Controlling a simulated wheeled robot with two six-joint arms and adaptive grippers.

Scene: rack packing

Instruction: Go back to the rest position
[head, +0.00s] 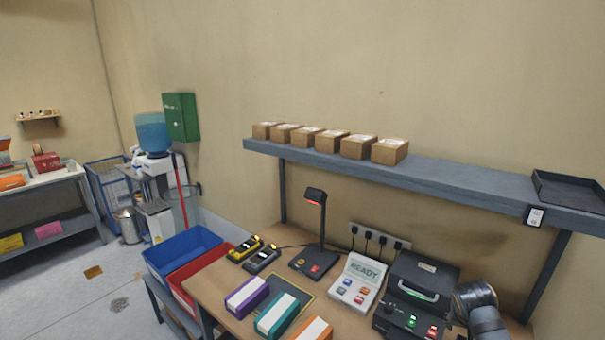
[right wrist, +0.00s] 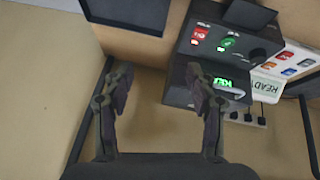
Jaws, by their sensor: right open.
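My right gripper (right wrist: 158,80) is open and empty in the right wrist view, with a finger on each side and a gap between them. The black device (right wrist: 225,45) with red and green buttons lies beyond and to the right of the fingers. In the head view, a grey rounded part of my right arm (head: 487,320) shows at the lower right, beside the same black device (head: 415,300); the fingertips cannot be made out there. My left gripper is not in view.
A workbench (head: 222,300) holds a READY panel (head: 357,283), a scanner stand (head: 314,245) and several coloured packs. A grey shelf (head: 450,180) above carries several cardboard boxes and a black tray (head: 570,190). Blue (head: 182,250) and red bins stand left of the bench.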

